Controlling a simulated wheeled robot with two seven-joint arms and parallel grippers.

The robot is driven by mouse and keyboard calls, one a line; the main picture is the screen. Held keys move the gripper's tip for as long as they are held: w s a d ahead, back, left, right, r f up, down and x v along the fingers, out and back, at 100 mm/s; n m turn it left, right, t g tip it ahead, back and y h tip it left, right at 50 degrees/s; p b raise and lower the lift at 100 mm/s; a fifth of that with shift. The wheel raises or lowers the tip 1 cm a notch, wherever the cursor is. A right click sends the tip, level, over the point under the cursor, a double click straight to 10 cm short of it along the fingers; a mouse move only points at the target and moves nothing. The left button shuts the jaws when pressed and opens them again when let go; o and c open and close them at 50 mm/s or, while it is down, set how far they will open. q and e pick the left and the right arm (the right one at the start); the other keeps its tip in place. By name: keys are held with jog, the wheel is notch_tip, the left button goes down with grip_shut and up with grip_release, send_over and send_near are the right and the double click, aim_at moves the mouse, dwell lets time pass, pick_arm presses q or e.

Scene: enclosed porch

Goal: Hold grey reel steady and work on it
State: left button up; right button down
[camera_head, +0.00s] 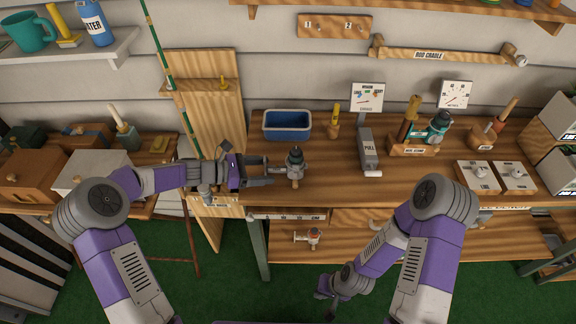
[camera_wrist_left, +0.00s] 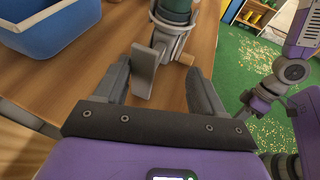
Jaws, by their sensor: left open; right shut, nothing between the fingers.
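A grey reel (camera_head: 295,160) with a dark green part stands near the front left of the wooden workbench (camera_head: 320,186). It also shows at the top of the left wrist view (camera_wrist_left: 172,25), where its flat grey plate reaches down between my fingers. My left gripper (camera_head: 272,171) is open just left of the reel, its fingers (camera_wrist_left: 160,72) on either side of the plate with gaps showing. Whether either finger touches the reel cannot be told. My right gripper (camera_head: 325,304) is shut and empty, low in front of the bench, away from the reel.
A blue bin (camera_head: 287,125) stands behind the reel. A grey PULL lever (camera_head: 369,150) and a rod clamp (camera_head: 412,146) with a teal reel are further right. A green rod (camera_head: 160,50) leans at the left. Another reel (camera_head: 313,237) sits on the lower shelf.

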aim_at(277, 170)
pick_arm(q)
jog(key=shift+b+x, duration=0.6)
jog(key=shift+x, duration=2.45)
jog(key=shift+a, duration=0.1)
jog(key=c, duration=0.9)
jog(key=o, duration=1.2)
jog(key=shift+o, duration=0.2)
jog(key=shift+c, duration=0.5)
jog(key=c, duration=1.4)
